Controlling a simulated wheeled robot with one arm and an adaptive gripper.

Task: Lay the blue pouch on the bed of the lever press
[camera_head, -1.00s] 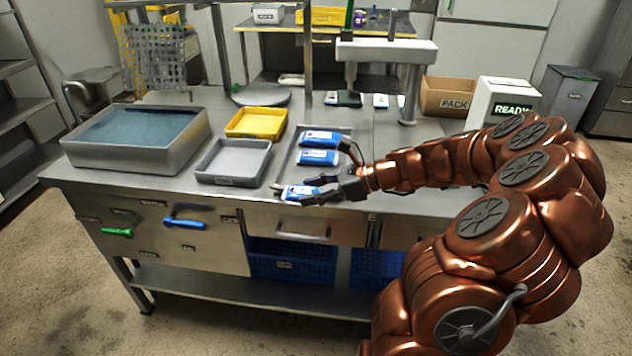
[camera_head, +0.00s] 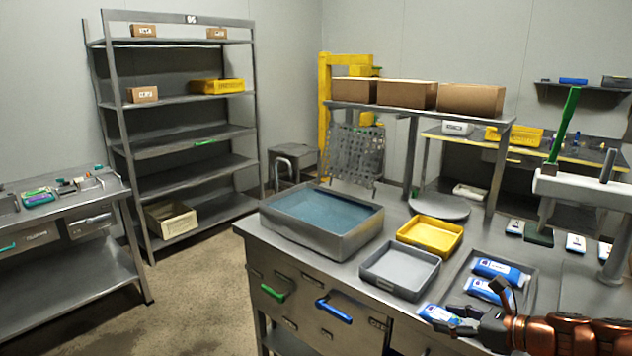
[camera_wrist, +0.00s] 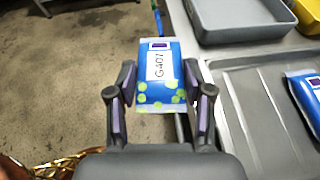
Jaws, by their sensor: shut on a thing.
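My gripper (camera_wrist: 158,105) is shut on a blue pouch (camera_wrist: 158,72) with a white label reading G407 and green spots, its fingers on either side. In the head view the same pouch (camera_head: 438,314) shows at the front edge of the bench, with my gripper (camera_head: 462,318) at its right. Two other blue pouches (camera_head: 502,270) (camera_head: 482,289) lie in a shallow grey metal tray (camera_head: 528,298). The lever press (camera_head: 585,190) stands at the right, with a white beam and a raised green lever (camera_head: 565,125). A dark green pad (camera_head: 540,237) lies below the beam; I cannot tell if it is the bed.
A grey tray (camera_head: 400,292), a yellow tray (camera_head: 452,222) and a large basin with blue-green contents (camera_head: 325,240) stand left of the pouches. A round grey plate (camera_head: 440,213) and a post are behind. Small white-labelled items (camera_head: 575,243) lie near the press.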

